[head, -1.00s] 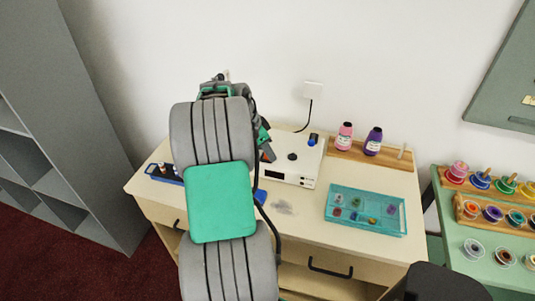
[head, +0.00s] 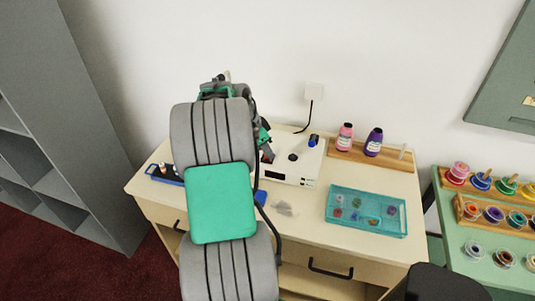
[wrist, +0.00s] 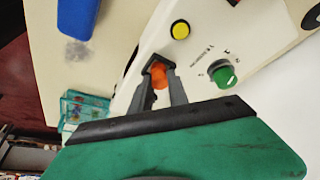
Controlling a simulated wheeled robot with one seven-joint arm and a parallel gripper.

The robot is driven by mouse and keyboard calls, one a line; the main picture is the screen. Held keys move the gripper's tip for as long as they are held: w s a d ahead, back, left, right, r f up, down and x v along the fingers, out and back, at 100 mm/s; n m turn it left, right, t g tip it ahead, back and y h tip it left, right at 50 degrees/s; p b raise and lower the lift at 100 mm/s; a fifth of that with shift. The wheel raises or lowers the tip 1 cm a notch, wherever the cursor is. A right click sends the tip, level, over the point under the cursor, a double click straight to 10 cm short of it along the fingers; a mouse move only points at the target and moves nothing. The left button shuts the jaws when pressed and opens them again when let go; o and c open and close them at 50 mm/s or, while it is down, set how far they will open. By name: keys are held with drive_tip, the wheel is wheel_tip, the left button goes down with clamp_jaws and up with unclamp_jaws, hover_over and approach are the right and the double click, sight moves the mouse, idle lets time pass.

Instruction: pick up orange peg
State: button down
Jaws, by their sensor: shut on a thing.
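The orange peg (wrist: 159,77) shows in the wrist view between the two grey fingers of my gripper (wrist: 158,66). The fingers are shut on it, one on each side. The peg is just over or at the edge of a white device (wrist: 205,50) with a yellow button and a green knob. I cannot tell whether the peg still touches the device. In the head view my arm hides the peg and most of my gripper, beside the white device (head: 291,166).
A teal tray (head: 366,232) with small coloured pieces lies right of the device. A wooden rack (head: 390,158) with pink and purple bottles stands behind it. A blue holder (head: 164,176) is at the left. A blue item (wrist: 78,18) lies on the counter.

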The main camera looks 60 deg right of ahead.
drive_tip(key=shift+r, duration=0.3)
wheel_tip(320, 180, up, 2)
drive_tip(key=shift+w+r+b, duration=0.1)
drive_tip(key=shift+r+b, duration=0.05)
drive_tip(key=shift+b, duration=0.5)
drive_tip(key=w+a+r+b, duration=0.1)
drive_tip(key=a+r, duration=0.9)
drive_tip(key=a, duration=0.4)
drive_tip(key=shift+w, duration=0.1)
